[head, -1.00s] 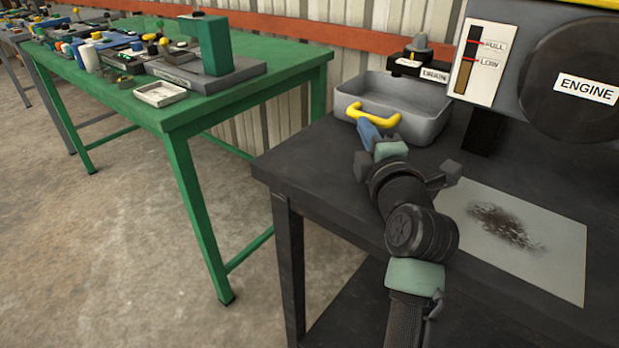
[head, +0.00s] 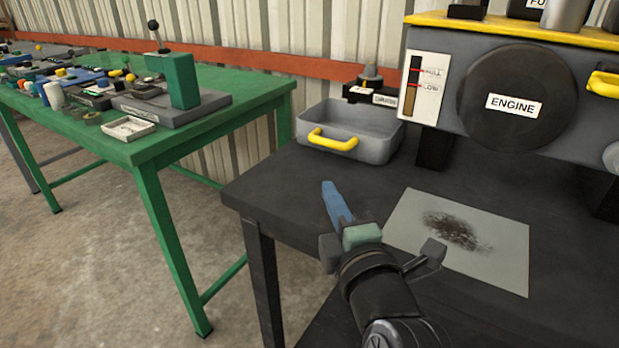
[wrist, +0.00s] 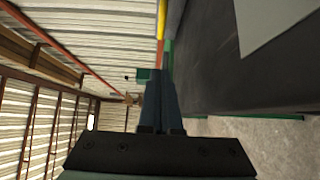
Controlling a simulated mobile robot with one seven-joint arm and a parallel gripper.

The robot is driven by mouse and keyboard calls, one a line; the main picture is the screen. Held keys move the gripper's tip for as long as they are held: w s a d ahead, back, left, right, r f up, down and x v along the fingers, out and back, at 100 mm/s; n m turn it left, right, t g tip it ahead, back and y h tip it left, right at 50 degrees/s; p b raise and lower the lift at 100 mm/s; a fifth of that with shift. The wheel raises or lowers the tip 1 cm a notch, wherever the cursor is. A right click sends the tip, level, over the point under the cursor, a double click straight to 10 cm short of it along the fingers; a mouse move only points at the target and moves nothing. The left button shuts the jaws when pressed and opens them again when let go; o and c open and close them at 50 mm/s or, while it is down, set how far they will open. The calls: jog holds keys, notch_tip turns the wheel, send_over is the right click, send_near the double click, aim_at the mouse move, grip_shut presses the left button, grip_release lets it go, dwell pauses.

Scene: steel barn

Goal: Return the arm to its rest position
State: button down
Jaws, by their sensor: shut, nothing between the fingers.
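My arm reaches up from the bottom of the head view, over the left front part of the dark table (head: 290,195). My gripper (head: 330,190) has blue fingers, pressed together with nothing between them. It points away from me toward the grey tray and stays apart from it. In the wrist view, the shut fingers (wrist: 158,85) point up the picture, with the table's dark top to their right.
A grey tray (head: 375,150) with a yellow handle stands at the table's back left. An engine block (head: 440,75) stands behind a grey sheet (head: 510,245) with a dark smudge. A green table (head: 160,150) with several tools stands left, across a floor gap.

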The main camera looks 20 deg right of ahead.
jog(key=s+a+r+m+t+y, duration=0.15)
jog(key=a+r+m, duration=0.3)
jog(key=r, duration=0.45)
jog(key=s+a+r+m+t+h, duration=0.1)
jog(key=a+r+m+t, duration=0.2)
jog(key=a+r, duration=0.45)
jog(key=s+a+r+m+t+y+p, duration=0.1)
jog(key=s+a+r+m+t, duration=0.3)
jog(key=r, duration=0.5)
jog(key=s+a+r+m+t+y+p, duration=0.1)
jog(key=s+a+r+m, duration=0.1)
jog(key=s+r+m, duration=0.45)
notch_tip(320, 180, up, 29)
jog(key=n+p, duration=0.1)
jog(key=p, duration=2.6)
jog(key=shift+w+f, duration=0.2)
jog(key=shift+w, duration=0.05)
